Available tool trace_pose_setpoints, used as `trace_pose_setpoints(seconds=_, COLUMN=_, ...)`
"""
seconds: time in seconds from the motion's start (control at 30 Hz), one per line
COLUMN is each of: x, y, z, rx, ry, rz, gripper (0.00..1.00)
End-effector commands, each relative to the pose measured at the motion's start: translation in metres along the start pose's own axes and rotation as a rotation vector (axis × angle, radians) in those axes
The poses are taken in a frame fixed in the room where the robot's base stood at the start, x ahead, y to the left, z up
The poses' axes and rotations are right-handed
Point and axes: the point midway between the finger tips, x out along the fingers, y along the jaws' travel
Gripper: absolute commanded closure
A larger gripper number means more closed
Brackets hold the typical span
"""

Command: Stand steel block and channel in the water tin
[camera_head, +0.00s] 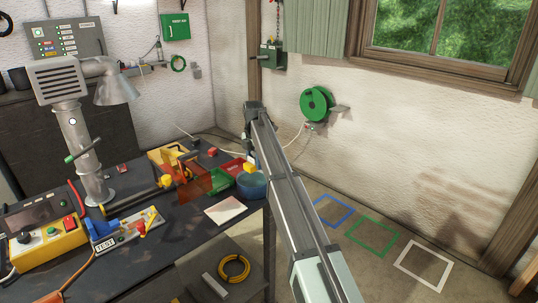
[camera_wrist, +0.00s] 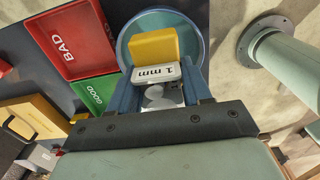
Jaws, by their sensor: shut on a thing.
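My gripper (camera_wrist: 164,88) has two blue fingers, shut on a pale grey block (camera_wrist: 156,73) marked "1 mm". A yellow block (camera_wrist: 153,46) sits against its far end; I cannot tell how the two are joined. Both overlap the round blue water tin (camera_wrist: 127,32) in the wrist view, but their height over it is unclear. In the head view the tin (camera_head: 252,189) stands at the bench's right end, with the yellow block (camera_head: 249,168) at its rim. My arm hides the gripper there. I cannot make out a separate channel.
A red BAD tray (camera_wrist: 72,42) and a green GOOD tray (camera_wrist: 97,92) lie left of the tin. A pale sheet (camera_head: 225,211) lies in front of it on the dark bench. A yellow power box (camera_head: 45,247) and a TEST fixture (camera_head: 118,232) stand farther left.

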Motion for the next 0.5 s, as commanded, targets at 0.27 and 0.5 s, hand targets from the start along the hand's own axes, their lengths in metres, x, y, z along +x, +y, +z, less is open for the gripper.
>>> trace_pose_setpoints(seconds=0.27, x=0.004, y=0.002, z=-0.013, rx=-0.029, ry=0.0, rz=0.0, gripper=0.88)
trace_pose_setpoints(seconds=0.5, x=0.015, y=0.002, z=-0.012, rx=-0.028, ry=0.0, rz=0.0, gripper=0.88)
